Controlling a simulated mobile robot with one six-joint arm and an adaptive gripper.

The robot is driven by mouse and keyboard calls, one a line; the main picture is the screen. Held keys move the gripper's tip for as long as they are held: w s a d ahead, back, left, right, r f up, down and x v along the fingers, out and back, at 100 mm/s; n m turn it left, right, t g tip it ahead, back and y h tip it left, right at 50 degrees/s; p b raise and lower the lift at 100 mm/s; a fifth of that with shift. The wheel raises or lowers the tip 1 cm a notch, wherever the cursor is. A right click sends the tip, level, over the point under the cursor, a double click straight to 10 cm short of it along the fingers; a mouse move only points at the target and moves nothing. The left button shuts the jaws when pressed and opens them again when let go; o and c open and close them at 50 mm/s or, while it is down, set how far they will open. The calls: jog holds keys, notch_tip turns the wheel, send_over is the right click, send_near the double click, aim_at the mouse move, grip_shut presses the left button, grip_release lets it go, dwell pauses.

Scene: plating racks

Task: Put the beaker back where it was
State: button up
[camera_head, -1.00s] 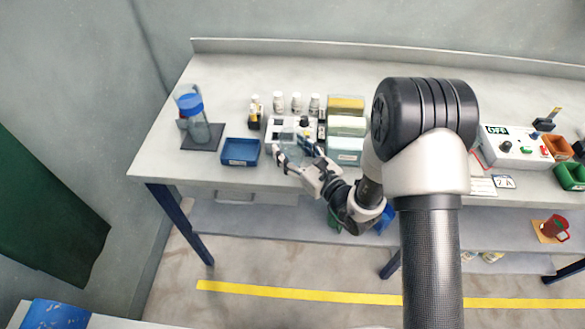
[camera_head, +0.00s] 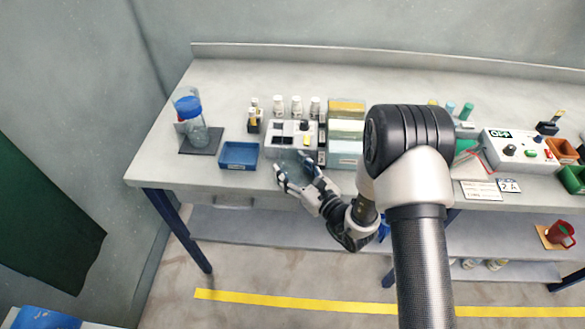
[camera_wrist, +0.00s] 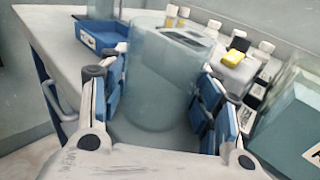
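The beaker (camera_wrist: 160,85) is a clear, bluish glass cylinder. It stands upright between the blue finger pads in the wrist view, and the pads appear to press on both its sides. In the head view it shows only faintly (camera_head: 291,160), in front of the grey control box near the bench's front edge. My gripper (camera_head: 294,165) is shut on it, reaching in from the front right. I cannot tell whether the beaker's base touches the bench.
A blue tray (camera_head: 239,154) lies left of the beaker. The grey control box (camera_head: 291,130) and white-capped bottles (camera_head: 296,105) stand behind, with stacked boxes (camera_head: 345,135) to the right.

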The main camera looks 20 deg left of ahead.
jog(key=o, duration=0.3)
jog(key=shift+o, duration=0.2)
jog(key=shift+r, duration=0.15)
jog(key=shift+s+d+r, duration=0.1)
jog(key=shift+d, duration=0.05)
jog(key=p+v, duration=0.2)
jog(key=v, duration=0.9)
jog(key=shift+s+d+p, duration=0.25)
jog(key=shift+p, duration=0.05)
